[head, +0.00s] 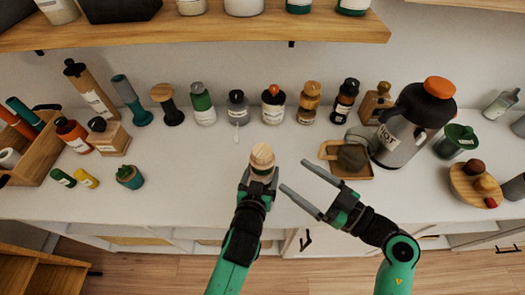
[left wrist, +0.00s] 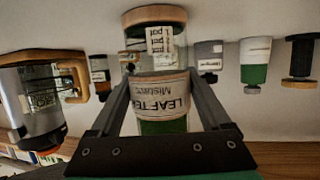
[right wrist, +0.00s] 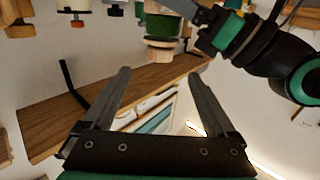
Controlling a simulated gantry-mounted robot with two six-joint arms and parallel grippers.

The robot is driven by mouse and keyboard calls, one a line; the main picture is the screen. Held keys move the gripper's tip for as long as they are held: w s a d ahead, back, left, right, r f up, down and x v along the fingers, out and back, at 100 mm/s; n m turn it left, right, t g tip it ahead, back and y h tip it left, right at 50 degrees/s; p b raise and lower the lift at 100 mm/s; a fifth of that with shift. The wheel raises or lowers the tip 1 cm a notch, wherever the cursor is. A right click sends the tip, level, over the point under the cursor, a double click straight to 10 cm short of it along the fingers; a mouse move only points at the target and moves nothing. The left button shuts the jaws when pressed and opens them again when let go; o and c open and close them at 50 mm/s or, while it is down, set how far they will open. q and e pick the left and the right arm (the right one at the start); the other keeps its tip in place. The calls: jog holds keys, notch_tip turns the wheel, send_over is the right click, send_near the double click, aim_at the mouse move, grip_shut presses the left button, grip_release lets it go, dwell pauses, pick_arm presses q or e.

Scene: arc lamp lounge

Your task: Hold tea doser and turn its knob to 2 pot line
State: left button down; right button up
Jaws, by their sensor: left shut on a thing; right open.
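In the left wrist view the doser's label (left wrist: 160,90) appears upside down between the fingers. My right gripper (head: 295,175) is open and empty, just right of the doser. In the right wrist view the knob (right wrist: 160,53) shows beyond the open fingers, apart from them.
A row of jars and bottles, such as the orange-topped jar (head: 273,104), stands along the back of the counter (head: 210,160). A shelf (head: 200,32) overhangs the back.

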aim_at(268, 160)
jog(key=x, duration=1.1)
jog(key=shift+w+a, duration=0.15)
jog(key=shift+a, duration=0.05)
jog(key=c, duration=1.4)
jog(key=shift+f+m+t+h, duration=0.15)
jog(key=shift+m+t+h, duration=1.1)
jog(key=shift+h, duration=0.25)
jog(key=shift+m+t+h, duration=0.25)
jog(key=shift+t+h, duration=0.15)
jog(key=shift+t, duration=0.05)
jog(key=o, duration=1.4)
